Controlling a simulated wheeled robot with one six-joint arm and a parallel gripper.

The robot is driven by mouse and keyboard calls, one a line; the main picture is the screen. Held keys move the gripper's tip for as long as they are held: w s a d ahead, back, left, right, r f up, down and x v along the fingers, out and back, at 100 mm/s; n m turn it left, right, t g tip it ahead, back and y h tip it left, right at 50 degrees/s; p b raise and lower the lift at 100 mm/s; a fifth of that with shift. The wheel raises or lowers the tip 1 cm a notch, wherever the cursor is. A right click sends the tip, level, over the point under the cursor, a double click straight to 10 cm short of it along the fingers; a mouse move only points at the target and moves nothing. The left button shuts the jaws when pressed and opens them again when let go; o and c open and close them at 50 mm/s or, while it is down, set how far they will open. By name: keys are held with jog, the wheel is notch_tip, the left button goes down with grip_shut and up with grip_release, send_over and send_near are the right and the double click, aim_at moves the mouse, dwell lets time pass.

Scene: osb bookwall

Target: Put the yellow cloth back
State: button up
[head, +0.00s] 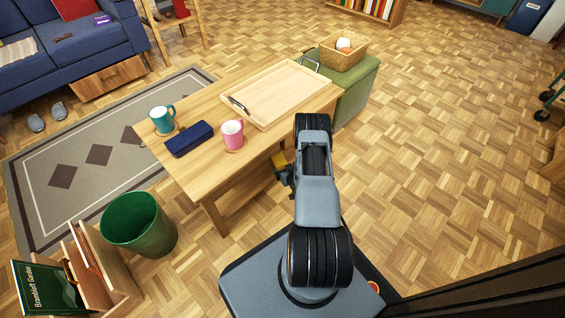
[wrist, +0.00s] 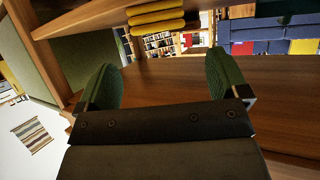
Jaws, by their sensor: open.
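A folded yellow cloth (wrist: 155,18) shows as several stacked layers at the top of the wrist view, which appears upside down. It seems to lie on the lower shelf (wrist: 85,18) of the coffee table. In the head view a small yellow patch (head: 278,159) shows beside the table's near edge; I cannot tell if it is the cloth. My gripper (wrist: 160,82) is open and empty, its green-padded fingers apart, with the cloth beyond them. In the head view my gripper (head: 285,177) is low beside the table, mostly hidden by my arm.
The coffee table (head: 190,173) bears a tray (head: 275,92), a teal mug (head: 161,120), a pink mug (head: 232,134) and a dark blue case (head: 189,139). A green bench (head: 355,93) with a basket (head: 343,53) adjoins it. A green bin (head: 138,224) stands left; floor at right is clear.

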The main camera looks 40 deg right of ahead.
jog(key=p+v, duration=0.1)
jog(key=v, duration=0.4)
dwell(0.6)
